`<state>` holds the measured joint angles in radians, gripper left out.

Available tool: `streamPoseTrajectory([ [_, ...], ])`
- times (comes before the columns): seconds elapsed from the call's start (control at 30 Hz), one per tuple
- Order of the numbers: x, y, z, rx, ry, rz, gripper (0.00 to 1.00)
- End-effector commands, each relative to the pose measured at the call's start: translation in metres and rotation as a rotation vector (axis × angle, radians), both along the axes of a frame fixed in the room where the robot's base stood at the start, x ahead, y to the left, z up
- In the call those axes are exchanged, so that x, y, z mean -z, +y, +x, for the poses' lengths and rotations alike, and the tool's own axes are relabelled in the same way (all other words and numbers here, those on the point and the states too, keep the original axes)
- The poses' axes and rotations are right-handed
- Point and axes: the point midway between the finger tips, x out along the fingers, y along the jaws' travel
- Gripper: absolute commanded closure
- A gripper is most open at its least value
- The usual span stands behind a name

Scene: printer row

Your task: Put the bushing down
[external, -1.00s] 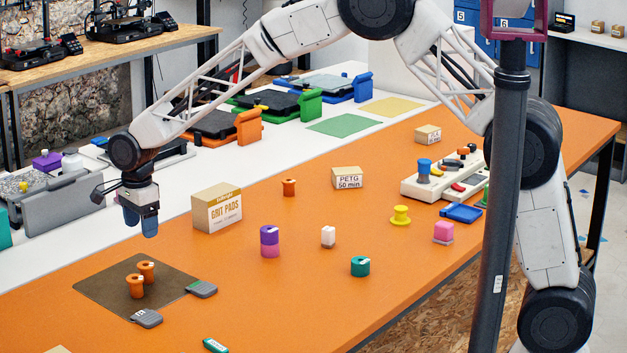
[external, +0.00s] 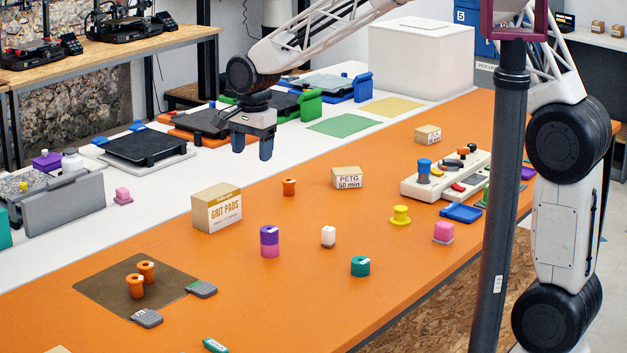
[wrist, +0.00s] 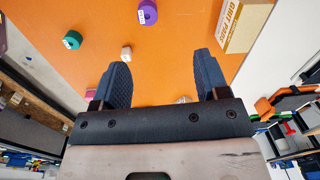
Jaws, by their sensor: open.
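No piece is labelled as the bushing, and I cannot tell which one it is. Two orange flanged pieces (external: 136,286) stand upright on the brown mat (external: 100,290) at the front left. Another small orange piece (external: 289,187) stands alone on the orange table, and a yellow flanged piece (external: 400,215) stands farther right. My gripper (external: 252,150) is open and empty, held pointing down in the air, above and behind the grit pads box in the external view. In the wrist view my two fingers (wrist: 165,75) are spread with nothing gripped between them.
The grit pads box (external: 217,207) stands on the orange table near its back edge. A stacked purple piece (external: 270,241), a white piece (external: 328,236) and a teal piece (external: 360,266) stand mid-table. A pink block (external: 123,196) sits on the white bench. The table's front centre is largely clear.

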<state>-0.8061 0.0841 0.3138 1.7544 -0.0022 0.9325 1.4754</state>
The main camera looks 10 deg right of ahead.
Motion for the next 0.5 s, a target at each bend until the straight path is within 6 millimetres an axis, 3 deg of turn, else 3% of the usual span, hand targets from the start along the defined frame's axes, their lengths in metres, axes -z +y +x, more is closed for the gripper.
streamPoseTrajectory([
  [0.03, -0.019, -0.024, 0.004, -0.012, -0.015, 0.012, 0.32],
  [0.1, -0.031, -0.054, 0.008, -0.039, -0.025, 0.013, 0.32],
  [0.3, -0.057, -0.14, 0.01, -0.114, -0.049, 0.013, 0.32],
  [0.5, -0.075, -0.222, 0.0, -0.188, -0.073, 0.007, 0.32],
])
